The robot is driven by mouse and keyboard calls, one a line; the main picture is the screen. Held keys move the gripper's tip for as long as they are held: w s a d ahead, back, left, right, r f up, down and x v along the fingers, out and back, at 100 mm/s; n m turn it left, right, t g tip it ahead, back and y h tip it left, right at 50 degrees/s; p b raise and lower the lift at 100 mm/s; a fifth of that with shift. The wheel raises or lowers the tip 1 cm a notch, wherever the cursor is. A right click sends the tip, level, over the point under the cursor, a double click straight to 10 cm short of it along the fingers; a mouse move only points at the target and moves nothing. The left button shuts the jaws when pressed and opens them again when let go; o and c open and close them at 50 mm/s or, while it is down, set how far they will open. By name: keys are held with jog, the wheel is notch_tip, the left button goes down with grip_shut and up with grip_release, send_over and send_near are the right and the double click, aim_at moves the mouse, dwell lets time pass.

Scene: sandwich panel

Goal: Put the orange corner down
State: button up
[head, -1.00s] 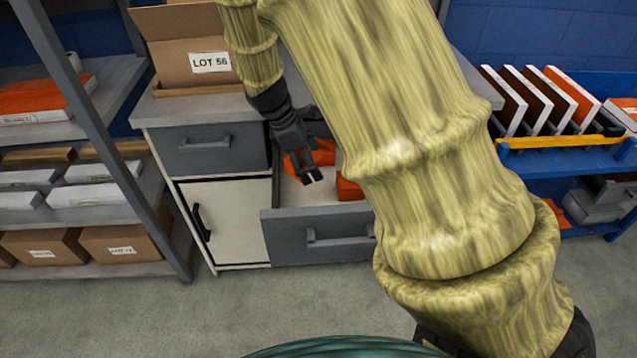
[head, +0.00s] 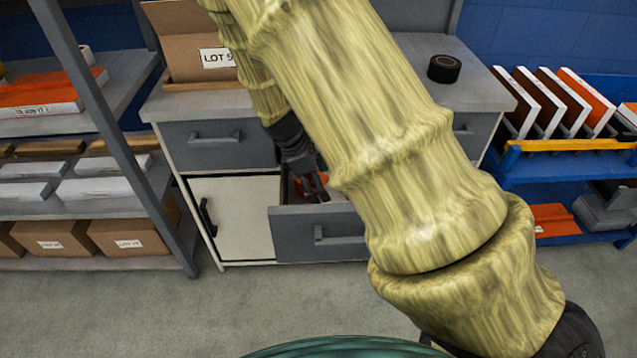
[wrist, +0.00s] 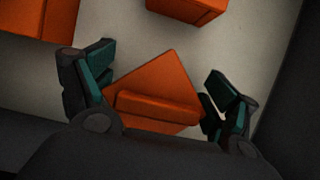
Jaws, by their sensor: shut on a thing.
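An orange corner (wrist: 158,82) lies between the teal-padded fingers of my gripper (wrist: 155,98) in the wrist view. The gripper is shut on it, with one finger at each side. In the head view my gripper (head: 316,188) is inside the open drawer (head: 320,235), behind its grey front panel. The drawer's pale floor (wrist: 120,25) shows beneath the corner; I cannot tell whether the corner touches it. My arm and the drawer front hide most of the drawer's inside in the head view.
Two more orange pieces lie in the drawer, one at upper left (wrist: 40,15) and one at the top (wrist: 187,10). The dark drawer wall (wrist: 290,95) is close at right. A black roll (head: 444,68) and a cardboard box (head: 190,45) stand on the cabinet top.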

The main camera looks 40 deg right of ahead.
jog(key=shift+f, duration=0.1)
jog(key=o, duration=0.8)
jog(key=v, duration=1.2)
jog(key=shift+w+p, duration=0.1)
jog(key=shift+p, duration=0.2)
